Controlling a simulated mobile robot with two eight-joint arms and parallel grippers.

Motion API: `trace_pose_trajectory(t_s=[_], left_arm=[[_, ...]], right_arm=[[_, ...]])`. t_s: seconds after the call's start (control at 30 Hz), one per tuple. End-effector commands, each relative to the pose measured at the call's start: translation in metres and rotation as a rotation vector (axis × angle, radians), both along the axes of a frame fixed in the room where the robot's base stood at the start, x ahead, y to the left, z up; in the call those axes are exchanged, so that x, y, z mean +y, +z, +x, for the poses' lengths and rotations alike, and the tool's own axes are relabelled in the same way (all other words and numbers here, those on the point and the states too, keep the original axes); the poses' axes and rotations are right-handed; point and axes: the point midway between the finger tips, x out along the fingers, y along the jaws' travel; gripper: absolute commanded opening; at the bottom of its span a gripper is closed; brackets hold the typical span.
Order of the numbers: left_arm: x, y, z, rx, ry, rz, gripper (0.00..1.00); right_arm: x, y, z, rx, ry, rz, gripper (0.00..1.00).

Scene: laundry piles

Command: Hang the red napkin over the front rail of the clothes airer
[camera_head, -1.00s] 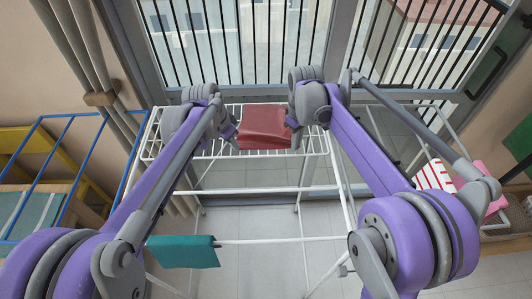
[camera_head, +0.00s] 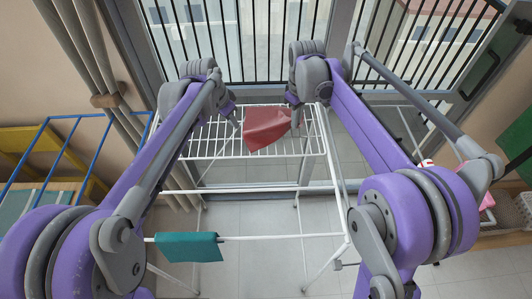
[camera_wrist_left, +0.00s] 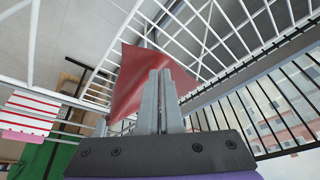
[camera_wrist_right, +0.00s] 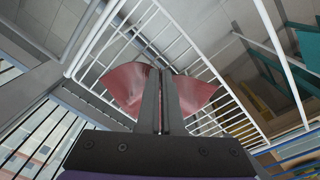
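The red napkin (camera_head: 266,130) hangs in a crumpled drape above the white slatted top of the clothes airer (camera_head: 185,148). My right gripper (camera_head: 296,112) is shut on the napkin at its upper right corner. In the right wrist view the napkin (camera_wrist_right: 126,86) spreads to both sides of the closed fingers. My left gripper (camera_head: 236,123) is at the napkin's left side, with a small gap between them in the head view. Its fingers look shut in the left wrist view, with the napkin (camera_wrist_left: 128,85) behind them; no pinched cloth shows there. The front rail (camera_head: 285,237) is low and nearer to me.
A teal cloth (camera_head: 188,247) hangs over the left end of the front rail. The rest of that rail is bare. A blue frame (camera_head: 88,160) stands at left. Pink cloth (camera_head: 487,200) lies at right. A black-barred window railing (camera_head: 260,50) stands behind the airer.

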Motion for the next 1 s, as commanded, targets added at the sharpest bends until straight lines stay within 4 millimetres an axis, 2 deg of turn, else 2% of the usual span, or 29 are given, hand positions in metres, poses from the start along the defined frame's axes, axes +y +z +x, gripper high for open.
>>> trace_pose_trajectory(t_s=[0.03,0.3,0.37,0.4,0.6,0.7,0.87,1.0], left_arm=[[0.0,0.0,0.0,0.0,0.0,0.0,0.14],[0.0,0.0,0.0,0.0,0.0,0.0,0.62],[0.0,0.0,0.0,0.0,0.0,0.0,0.73],[0.0,0.0,0.0,0.0,0.0,0.0,0.75],[0.0,0.0,0.0,0.0,0.0,0.0,0.73],[-0.002,0.001,0.0,0.011,0.008,0.001,0.56],[-0.02,0.004,-0.001,0.106,0.106,0.022,0.56],[-0.039,0.01,-0.005,0.214,0.251,0.07,0.56]], right_arm=[[0.0,0.0,0.0,0.0,0.0,0.0,0.0],[0.0,0.0,0.0,0.0,0.0,0.0,0.0],[0.0,0.0,0.0,0.0,0.0,0.0,0.0],[0.0,0.0,0.0,0.0,0.0,0.0,0.0],[0.0,0.0,0.0,0.0,0.0,0.0,0.0],[0.0,0.0,0.0,0.0,0.0,0.0,0.0],[0.0,0.0,0.0,0.0,0.0,0.0,0.0],[0.0,0.0,0.0,0.0,0.0,0.0,0.0]])
